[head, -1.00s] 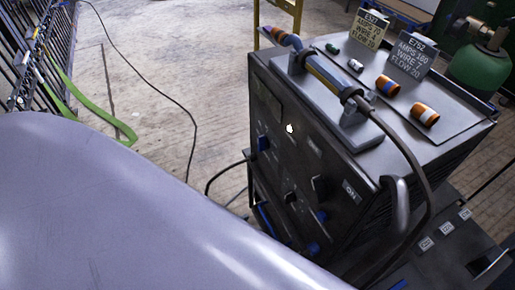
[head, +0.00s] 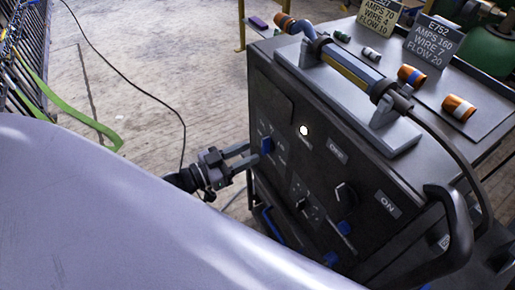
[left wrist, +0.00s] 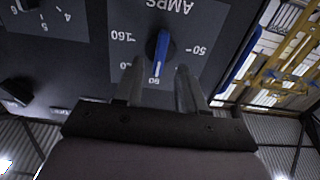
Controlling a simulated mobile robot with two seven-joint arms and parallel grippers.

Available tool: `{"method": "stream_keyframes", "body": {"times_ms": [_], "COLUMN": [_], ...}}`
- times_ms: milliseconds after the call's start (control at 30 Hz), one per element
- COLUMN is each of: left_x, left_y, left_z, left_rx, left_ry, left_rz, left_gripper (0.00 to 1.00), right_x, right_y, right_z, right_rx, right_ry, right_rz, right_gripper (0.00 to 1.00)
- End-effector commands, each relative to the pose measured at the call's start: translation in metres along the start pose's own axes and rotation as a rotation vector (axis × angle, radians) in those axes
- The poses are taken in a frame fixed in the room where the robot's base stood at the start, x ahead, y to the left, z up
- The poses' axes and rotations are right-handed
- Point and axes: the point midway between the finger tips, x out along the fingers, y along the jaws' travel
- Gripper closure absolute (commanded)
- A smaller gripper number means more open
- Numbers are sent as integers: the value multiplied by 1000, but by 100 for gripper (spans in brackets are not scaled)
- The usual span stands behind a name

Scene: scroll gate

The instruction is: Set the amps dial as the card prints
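The welding machine's amps dial has a blue knob (left wrist: 161,50) on a grey plate marked AMPS, upside down in the left wrist view; 160 is at left and 50 at right. The knob's white line points down, toward what looks like 90. The knob also shows in the head view (head: 267,145). My left gripper (head: 252,153) is open in front of it. Its fingers (left wrist: 158,88) are either side of the knob's lower end, apparently not touching. A dark card (head: 435,42) reads E752, AMPS 160, WIRE 7, FLOW 20. A pale card (head: 380,14) reads AMPS 70. My right gripper is not in view.
The machine's front carries other knobs, including a black one (head: 345,192), and a dark handle (head: 455,235). A cable crosses the open floor (head: 150,60) at left.

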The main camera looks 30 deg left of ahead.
Motion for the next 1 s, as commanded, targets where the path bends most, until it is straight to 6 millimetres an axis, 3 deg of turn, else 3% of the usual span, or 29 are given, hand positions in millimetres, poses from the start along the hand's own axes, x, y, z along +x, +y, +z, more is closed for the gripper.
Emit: {"method": "stream_keyframes", "body": {"times_ms": [300,667,700,800,833,1000], "left_x": [35,40,40,40,40,40], "left_y": [0,0,0,0,0,0], "left_z": [0,1,1,1,1,1], "left_rx": [1,1,1,1,1,3], "left_ry": [-1,-3,-3,-3,-2,-2], "left_rz": [-1,-1,-1,-1,-1,-1], "left_gripper": [60,60,63,96,100,100], "right_x": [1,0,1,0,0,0], "right_y": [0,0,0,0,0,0], "right_z": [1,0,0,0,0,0], "right_rx": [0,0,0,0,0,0], "right_ry": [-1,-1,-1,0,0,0], "right_rz": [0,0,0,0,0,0], "right_gripper": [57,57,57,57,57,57]}}
